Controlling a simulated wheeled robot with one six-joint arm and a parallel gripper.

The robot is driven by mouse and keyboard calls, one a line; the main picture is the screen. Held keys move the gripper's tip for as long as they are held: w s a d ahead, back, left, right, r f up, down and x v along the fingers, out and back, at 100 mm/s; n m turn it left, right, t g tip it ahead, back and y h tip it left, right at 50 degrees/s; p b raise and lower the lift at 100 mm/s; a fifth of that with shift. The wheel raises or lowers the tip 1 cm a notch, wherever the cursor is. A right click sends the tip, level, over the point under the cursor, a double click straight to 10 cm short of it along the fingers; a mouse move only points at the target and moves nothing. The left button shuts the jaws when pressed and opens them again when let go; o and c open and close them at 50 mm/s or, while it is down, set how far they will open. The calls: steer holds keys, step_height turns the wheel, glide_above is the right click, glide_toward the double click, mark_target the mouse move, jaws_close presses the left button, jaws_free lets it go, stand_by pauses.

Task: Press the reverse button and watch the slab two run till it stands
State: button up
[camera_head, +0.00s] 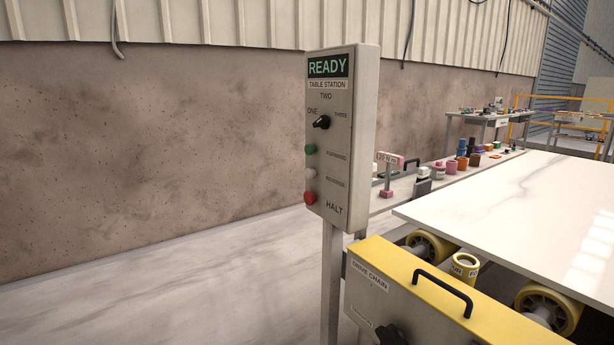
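A grey control box (345,140) stands on a post left of the rollers. Its screen (328,67) reads READY in green, above the words TABLE STATION TWO. A black selector knob (321,122) sits between the marks ONE and THREE. Below it are a green button (309,149), a pale button (309,174) and a red button (309,198). HALT is printed low on the box; the small labels by the upper two buttons are too blurred to read surely. A white veined slab (500,205) lies flat over yellow-rimmed rollers (548,305). My gripper is not in view.
A yellow-topped drive-chain housing (400,267) with a black handle (443,291) stands in front of the slab. A narrow bench (400,200) with cups and tools runs behind the slab. A bare wall (150,150) rises at left, with clear floor (200,290) before it.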

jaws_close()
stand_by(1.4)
